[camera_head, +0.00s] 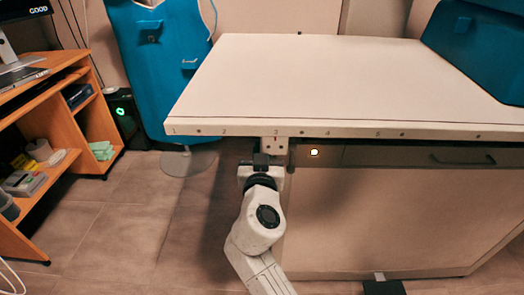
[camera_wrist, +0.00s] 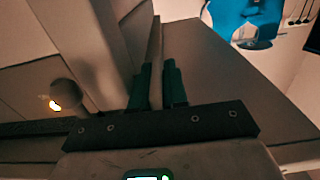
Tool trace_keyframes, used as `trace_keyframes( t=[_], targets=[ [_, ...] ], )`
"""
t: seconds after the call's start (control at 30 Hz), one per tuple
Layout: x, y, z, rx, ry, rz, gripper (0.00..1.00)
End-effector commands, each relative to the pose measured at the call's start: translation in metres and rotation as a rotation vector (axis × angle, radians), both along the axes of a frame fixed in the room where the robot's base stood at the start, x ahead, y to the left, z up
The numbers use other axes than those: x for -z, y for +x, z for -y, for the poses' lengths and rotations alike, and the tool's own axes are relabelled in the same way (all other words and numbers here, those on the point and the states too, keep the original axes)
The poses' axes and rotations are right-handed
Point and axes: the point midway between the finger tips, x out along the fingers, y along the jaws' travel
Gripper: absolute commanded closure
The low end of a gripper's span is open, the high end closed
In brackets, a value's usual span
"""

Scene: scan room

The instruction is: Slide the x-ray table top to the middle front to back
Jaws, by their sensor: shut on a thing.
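The x-ray table top (camera_head: 310,75) is a wide, pale slab with a numbered strip along its front edge. A small white bracket (camera_head: 275,144) hangs under that edge near the number 3. My gripper (camera_head: 262,158) is at the front edge, just below the bracket. In the wrist view, the dark green fingers of my gripper (camera_wrist: 157,88) are shut on a thin, pale upright strip (camera_wrist: 155,60). It appears to be part of the table top's front edge, but its join is hidden. The table base (camera_head: 390,215) stands below, its front face set behind the edge.
A blue block (camera_head: 480,50) sits at the back right. An orange shelf (camera_head: 50,130) is at left. Floor between is clear.

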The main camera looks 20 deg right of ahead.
Motion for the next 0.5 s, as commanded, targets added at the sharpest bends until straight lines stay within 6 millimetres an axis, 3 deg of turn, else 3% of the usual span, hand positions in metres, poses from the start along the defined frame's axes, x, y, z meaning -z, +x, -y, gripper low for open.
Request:
trace_keyframes(
  t=[0.17,0.5],
  targets=[
    [0.001,-0.004,-0.002,-0.001,-0.001,0.000,1.00],
    [0.003,-0.060,-0.020,-0.002,-0.002,-0.001,1.00]
  ],
)
